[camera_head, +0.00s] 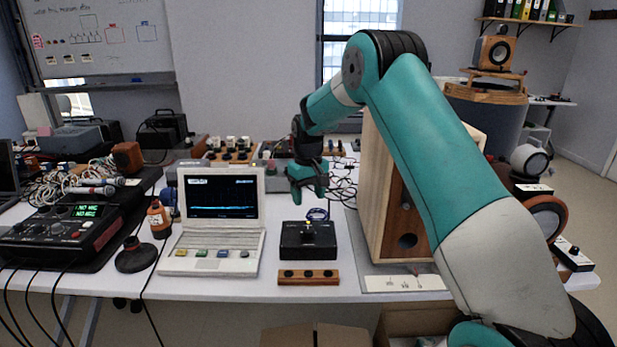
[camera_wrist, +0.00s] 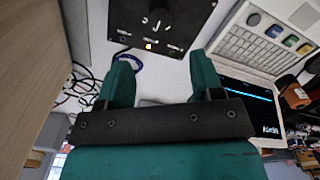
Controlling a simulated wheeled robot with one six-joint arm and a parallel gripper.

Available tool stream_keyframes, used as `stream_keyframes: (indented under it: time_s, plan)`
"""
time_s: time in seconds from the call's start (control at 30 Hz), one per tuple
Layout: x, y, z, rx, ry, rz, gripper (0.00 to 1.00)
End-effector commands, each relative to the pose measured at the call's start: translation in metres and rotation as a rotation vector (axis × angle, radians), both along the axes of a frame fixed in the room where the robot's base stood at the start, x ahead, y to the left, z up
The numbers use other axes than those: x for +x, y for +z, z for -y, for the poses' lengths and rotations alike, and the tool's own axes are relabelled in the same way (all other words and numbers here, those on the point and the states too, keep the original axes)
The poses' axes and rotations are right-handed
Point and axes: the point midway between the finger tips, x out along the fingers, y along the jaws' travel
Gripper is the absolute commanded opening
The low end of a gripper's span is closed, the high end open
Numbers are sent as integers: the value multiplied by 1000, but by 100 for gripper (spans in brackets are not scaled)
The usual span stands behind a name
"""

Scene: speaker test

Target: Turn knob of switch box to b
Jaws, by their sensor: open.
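The switch box (camera_head: 308,243) is a black box on the white table, between the laptop and the wooden speaker cabinet. The letters are too small to read. My gripper (camera_head: 308,194) is open and empty, above and behind the box. Its teal fingers (camera_wrist: 160,80) point towards the box and are apart from it.
A white laptop (camera_head: 215,225) stands close to the left. A wooden speaker cabinet (camera_head: 376,190) stands close to the right. A wooden strip with dark knobs (camera_head: 308,278) lies in front of the box. Blue and black cables (camera_head: 318,214) lie behind it.

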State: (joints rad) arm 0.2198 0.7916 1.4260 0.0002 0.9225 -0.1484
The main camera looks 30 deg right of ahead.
Motion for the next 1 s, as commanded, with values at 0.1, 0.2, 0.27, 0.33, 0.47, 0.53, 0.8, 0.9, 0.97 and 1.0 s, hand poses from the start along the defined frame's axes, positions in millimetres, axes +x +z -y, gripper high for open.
stream_keyframes:
  time_s: [0.1,0.2,0.27,0.33,0.47,0.53,0.8,0.9,0.97,1.0]
  plan:
    - [1,26,0,-1,0,4,60]
    - [1,43,0,-1,0,3,60]
    - [1,49,0,-1,-1,2,60]
    - [0,55,0,0,-1,0,60]
    - [0,60,0,0,-1,0,60]
    - [0,60,0,0,-1,0,60]
    - [0,59,0,0,0,0,60]
    - [0,59,0,0,0,0,60]
    - [0,60,0,0,1,0,60]
    - [-1,62,-3,1,6,2,60]
